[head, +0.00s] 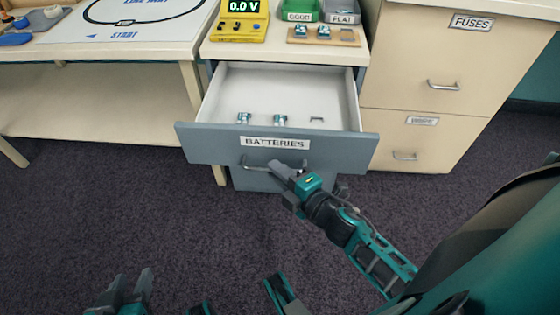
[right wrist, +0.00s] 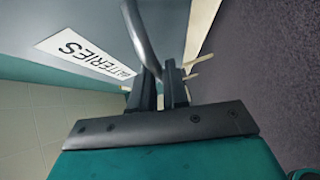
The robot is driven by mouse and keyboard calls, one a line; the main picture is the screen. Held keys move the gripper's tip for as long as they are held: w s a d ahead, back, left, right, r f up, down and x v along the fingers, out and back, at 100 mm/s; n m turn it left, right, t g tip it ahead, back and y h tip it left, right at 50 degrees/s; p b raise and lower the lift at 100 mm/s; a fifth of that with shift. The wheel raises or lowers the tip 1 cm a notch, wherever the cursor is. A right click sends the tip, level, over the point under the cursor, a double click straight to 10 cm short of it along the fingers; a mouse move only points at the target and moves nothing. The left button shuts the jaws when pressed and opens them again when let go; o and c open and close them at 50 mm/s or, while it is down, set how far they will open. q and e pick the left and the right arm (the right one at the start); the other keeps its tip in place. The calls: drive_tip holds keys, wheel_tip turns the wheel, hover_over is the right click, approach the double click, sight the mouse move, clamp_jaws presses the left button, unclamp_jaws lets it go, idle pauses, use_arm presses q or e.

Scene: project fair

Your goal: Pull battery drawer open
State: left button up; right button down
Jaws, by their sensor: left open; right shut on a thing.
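The battery drawer (head: 210,146) is a grey-blue drawer labelled BATTERIES, and it stands well out from its cabinet. Small teal-ended battery items and a small grey piece lie on its white floor. Its curved metal handle (head: 256,169) is on the front below the label. My right gripper (head: 293,172) is at the right part of the handle, shut on it. The right wrist view shows the handle (right wrist: 143,38) running between the two fingers, with the label beside it. My left gripper (head: 133,287) is open and empty, low at the left, away from the drawer.
A yellow meter (head: 240,22) reading 0.0 V, a green bin (head: 299,10) and a wooden holder (head: 322,37) stand on the cabinet top. A FUSES cabinet (head: 440,60) stands at the right, a table (head: 110,50) at the left. Dark carpet (head: 100,210) in front is clear.

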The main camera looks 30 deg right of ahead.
drive_tip(key=shift+s+a, duration=0.4)
drive_tip(key=shift+s, duration=0.2)
drive_tip(key=c, duration=1.2)
unclamp_jaws()
drive_tip(key=p+v, duration=0.1)
drive_tip(key=v, duration=1.2)
drive_tip(key=shift+w+a, duration=0.1)
drive_tip(key=shift+w, duration=0.05)
